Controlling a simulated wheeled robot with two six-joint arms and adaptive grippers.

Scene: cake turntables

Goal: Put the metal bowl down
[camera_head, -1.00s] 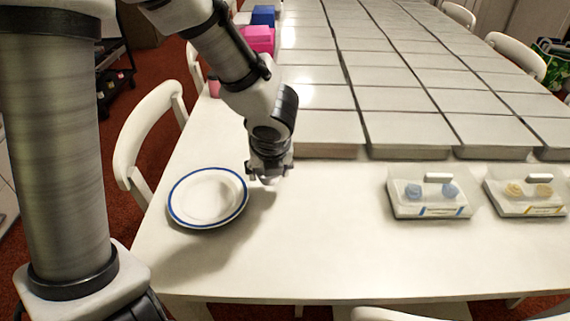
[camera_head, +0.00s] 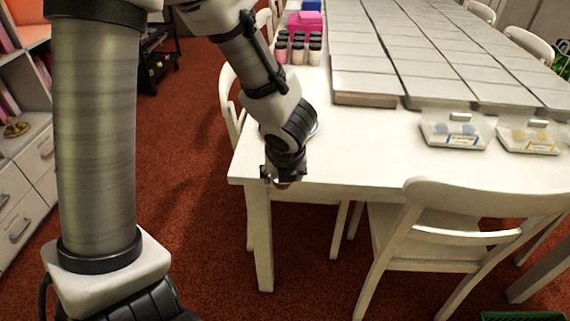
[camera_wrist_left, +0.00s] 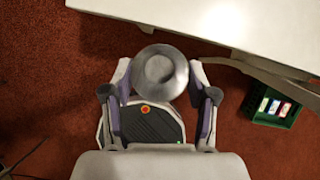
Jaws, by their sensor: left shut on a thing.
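The metal bowl (camera_wrist_left: 160,72) is a round grey dish in the left wrist view. It sits between the fingertips of my left gripper (camera_wrist_left: 160,92), which is shut on it. The red carpet and part of my own base show below it. In the head view my left gripper (camera_head: 283,178) points down at the near left corner of the white table (camera_head: 375,160). The bowl is mostly hidden there. My right gripper is not in view.
Two clear-lidded boxes, blue (camera_head: 453,130) and yellow (camera_head: 528,136), sit on the table. A white chair (camera_head: 440,225) stands at the near side. A green crate (camera_wrist_left: 270,105) is on the floor.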

